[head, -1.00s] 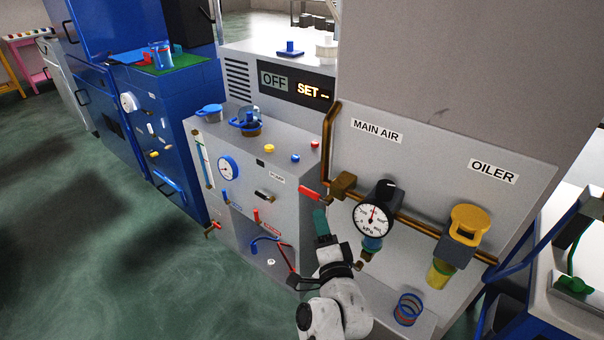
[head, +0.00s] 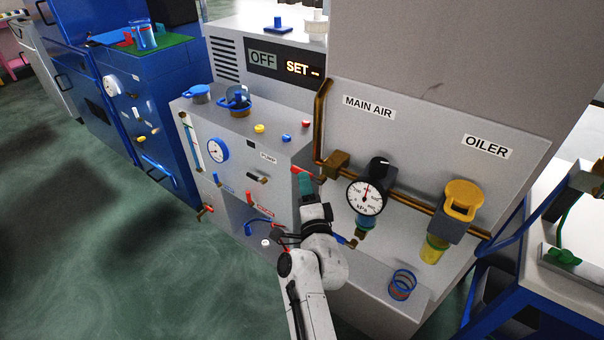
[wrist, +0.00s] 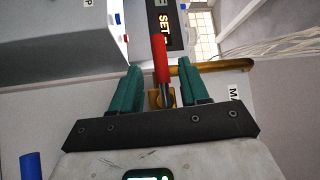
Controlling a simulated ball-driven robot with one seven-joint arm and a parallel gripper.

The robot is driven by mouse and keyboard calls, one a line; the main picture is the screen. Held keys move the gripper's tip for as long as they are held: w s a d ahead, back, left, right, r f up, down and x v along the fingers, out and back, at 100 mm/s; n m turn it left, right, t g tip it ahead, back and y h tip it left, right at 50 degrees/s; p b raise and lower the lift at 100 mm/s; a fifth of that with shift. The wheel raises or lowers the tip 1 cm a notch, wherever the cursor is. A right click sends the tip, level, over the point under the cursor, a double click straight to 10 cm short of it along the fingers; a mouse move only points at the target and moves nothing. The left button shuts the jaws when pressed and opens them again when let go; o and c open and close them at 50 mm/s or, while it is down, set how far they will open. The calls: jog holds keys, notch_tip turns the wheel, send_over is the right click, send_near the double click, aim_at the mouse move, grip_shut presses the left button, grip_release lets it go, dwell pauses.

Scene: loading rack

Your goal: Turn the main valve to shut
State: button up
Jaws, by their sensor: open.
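The main valve's red lever handle (head: 300,170) sits on the brass pipe below the MAIN AIR label (head: 368,107). In the head view my gripper (head: 306,182) covers most of the lever, and only its red end shows clearly. In the wrist view the red lever (wrist: 160,58) stands between the two green fingers of my gripper (wrist: 160,88), with a gap on each side. The fingers are open around it. The brass valve body (wrist: 155,98) shows behind, between the fingers.
A round pressure gauge (head: 367,194) sits close to the right of my gripper. The yellow-topped oiler (head: 461,200) is farther right. The grey pump cabinet (head: 240,140) with small levers and knobs stands to the left.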

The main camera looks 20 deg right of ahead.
aim_at(302, 170)
jog(key=shift+w+d+r+b, duration=0.15)
jog(key=shift+w, duration=0.7)
jog(key=shift+w+d+r+b, duration=0.1)
jog(key=shift+w+b, duration=0.05)
jog(key=shift+w, duration=0.7)
jog(key=shift+w+d+r+b, duration=0.15)
jog(key=shift+w, duration=0.7)
jog(key=shift+c, duration=0.4)
grip_shut()
